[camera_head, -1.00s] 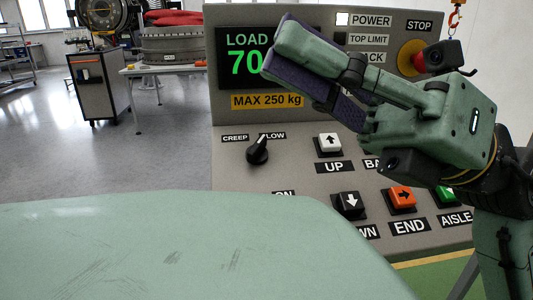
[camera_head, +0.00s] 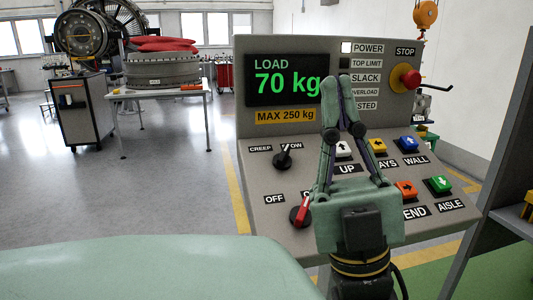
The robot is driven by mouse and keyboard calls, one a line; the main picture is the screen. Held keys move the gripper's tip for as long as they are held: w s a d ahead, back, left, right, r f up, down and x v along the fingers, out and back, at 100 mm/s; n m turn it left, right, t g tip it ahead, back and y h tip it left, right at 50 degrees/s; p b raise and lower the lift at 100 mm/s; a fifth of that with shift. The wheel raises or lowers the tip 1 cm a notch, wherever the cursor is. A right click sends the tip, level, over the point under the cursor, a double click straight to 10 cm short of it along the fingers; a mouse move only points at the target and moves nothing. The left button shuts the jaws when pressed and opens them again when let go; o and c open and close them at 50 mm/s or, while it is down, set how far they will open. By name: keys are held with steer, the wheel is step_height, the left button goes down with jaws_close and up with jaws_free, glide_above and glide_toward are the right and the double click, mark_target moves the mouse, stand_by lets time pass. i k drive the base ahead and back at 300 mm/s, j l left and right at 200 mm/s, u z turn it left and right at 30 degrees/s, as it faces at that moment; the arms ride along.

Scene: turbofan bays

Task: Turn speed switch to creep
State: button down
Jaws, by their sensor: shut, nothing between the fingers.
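The speed switch (camera_head: 283,158) is a black rotary knob on the left of the grey control panel (camera_head: 255,222). The CREEP label (camera_head: 260,149) is at its upper left. A second label, partly covered by the knob and seemingly reading SLOW, is at its upper right. The knob's pointer leans up and right, toward that second label. My gripper (camera_head: 344,80) is shut and empty, with its fingertips together in front of the panel's upper part. It is right of the knob and appears apart from it. My gripper hides part of the panel's middle.
A red switch (camera_head: 300,212) sits below the knob by OFF. Coloured push buttons, including blue (camera_head: 408,144) and green (camera_head: 438,185), lie right of my gripper. A red STOP button (camera_head: 409,78) is at upper right. A grey shelf frame (camera_head: 500,150) stands at far right.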

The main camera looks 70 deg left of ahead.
mark_target(282, 161)
steer(key=u, duration=0.35)
steer(key=k+u, duration=0.15)
steer(key=u, duration=0.2)
steer(key=j+u, duration=0.1)
steer(key=u, duration=0.25)
steer(key=i+u, duration=0.25)
steer(key=u, duration=0.15)
steer(key=i+u, duration=0.25)
steer(key=u, duration=0.15)
steer(key=k+l+z, duration=0.1)
steer(key=k, duration=0.4)
steer(key=k+l+z, duration=0.1)
steer(key=k+l, duration=0.2)
steer(key=k, duration=0.2)
steer(key=i+j, duration=0.85)
